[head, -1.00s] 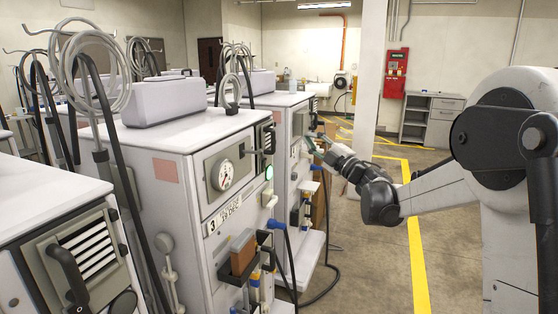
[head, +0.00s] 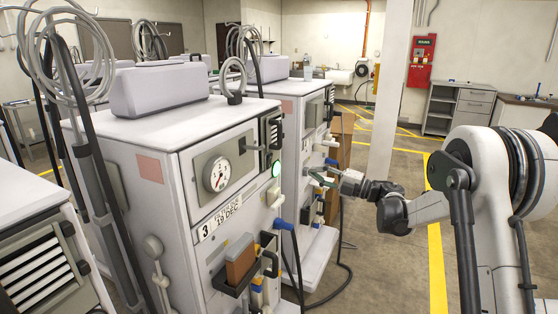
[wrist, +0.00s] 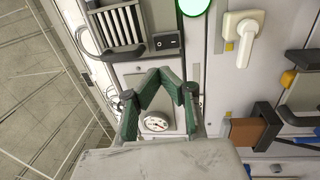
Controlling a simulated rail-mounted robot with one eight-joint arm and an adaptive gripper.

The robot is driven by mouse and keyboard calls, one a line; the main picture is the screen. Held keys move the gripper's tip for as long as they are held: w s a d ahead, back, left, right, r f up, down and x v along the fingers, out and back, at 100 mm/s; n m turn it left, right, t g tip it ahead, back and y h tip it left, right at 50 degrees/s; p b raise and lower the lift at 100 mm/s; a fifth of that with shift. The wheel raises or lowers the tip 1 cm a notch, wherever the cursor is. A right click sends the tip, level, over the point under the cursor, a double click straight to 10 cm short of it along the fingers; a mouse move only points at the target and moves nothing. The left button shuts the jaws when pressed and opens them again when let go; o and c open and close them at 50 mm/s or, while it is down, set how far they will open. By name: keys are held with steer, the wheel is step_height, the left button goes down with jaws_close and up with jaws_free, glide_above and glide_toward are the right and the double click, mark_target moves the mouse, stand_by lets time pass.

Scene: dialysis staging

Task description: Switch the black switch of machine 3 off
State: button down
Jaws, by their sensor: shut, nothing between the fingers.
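Machine 3 (head: 165,185) is a white cabinet with a "3" label (head: 204,232), a round gauge (head: 217,174) and a green light (head: 276,170). In the wrist view a black rocker switch (wrist: 166,40) sits on a grey panel, between a slatted vent (wrist: 122,25) and the green light (wrist: 193,5). Its on or off position is too small to read. My gripper (wrist: 164,73) has green fingers, closed together at the tips and empty. The tips appear just below the switch in the picture; contact cannot be told. In the head view my gripper (head: 320,179) is right of machine 3's front.
A black handle (wrist: 91,40) stands out beside the vent. A white lever (wrist: 247,35) and a brown box (head: 240,259) project from the front. A second machine (head: 305,120) stands behind. Open floor (head: 390,265) lies to the right.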

mark_target(270, 161)
steer(key=b+x, duration=0.1)
steer(key=x, duration=1.3)
steer(key=shift+w, duration=0.1)
